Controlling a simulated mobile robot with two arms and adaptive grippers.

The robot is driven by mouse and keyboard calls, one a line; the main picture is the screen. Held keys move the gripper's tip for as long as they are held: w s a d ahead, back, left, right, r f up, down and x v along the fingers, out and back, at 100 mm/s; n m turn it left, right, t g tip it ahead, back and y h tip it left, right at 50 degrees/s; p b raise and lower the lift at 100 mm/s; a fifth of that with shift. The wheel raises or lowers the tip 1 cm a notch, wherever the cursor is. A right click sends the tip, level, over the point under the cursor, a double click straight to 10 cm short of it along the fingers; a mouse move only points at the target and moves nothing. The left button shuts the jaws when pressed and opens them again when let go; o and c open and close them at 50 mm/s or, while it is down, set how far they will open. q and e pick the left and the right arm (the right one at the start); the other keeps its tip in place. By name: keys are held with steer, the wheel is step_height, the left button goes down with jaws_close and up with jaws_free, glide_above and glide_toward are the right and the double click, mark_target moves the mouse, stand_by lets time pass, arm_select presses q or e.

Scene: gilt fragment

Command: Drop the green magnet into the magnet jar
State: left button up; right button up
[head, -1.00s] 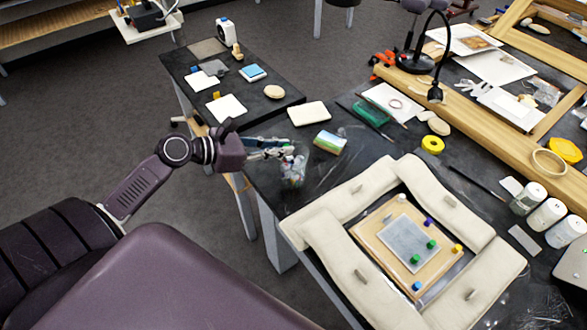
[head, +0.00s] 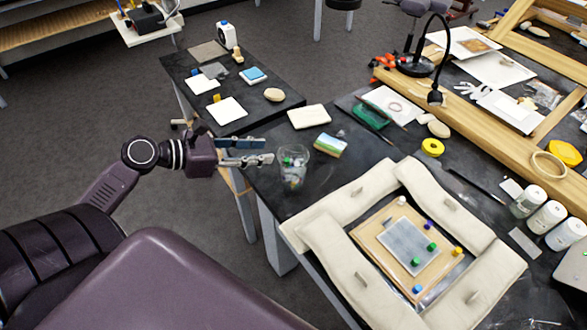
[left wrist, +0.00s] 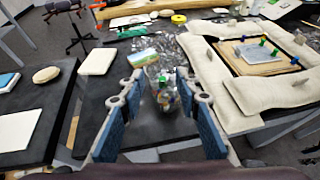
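The magnet jar (head: 292,172) is a clear jar near the left edge of the dark table. Small coloured pieces, one of them green (head: 287,161), show inside it. My left gripper (head: 268,149) is open and empty, just left of the jar's upper part. In the left wrist view the jar (left wrist: 165,101) shows beyond and between the open fingers (left wrist: 161,84). Two green magnets (head: 432,246) (head: 415,262) sit on the grey sheet inside the padded frame. My right gripper is out of view.
A small picture-covered block (head: 330,145) lies right of the jar. White bottles (head: 545,216) stand at the right. A side table (head: 262,108) adjoins at upper left.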

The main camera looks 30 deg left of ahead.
arm_select(q)
steer(key=v, duration=0.5)
steer(key=shift+s+r, duration=0.15)
steer(key=shift+s, duration=0.15)
steer(key=shift+a, duration=0.1)
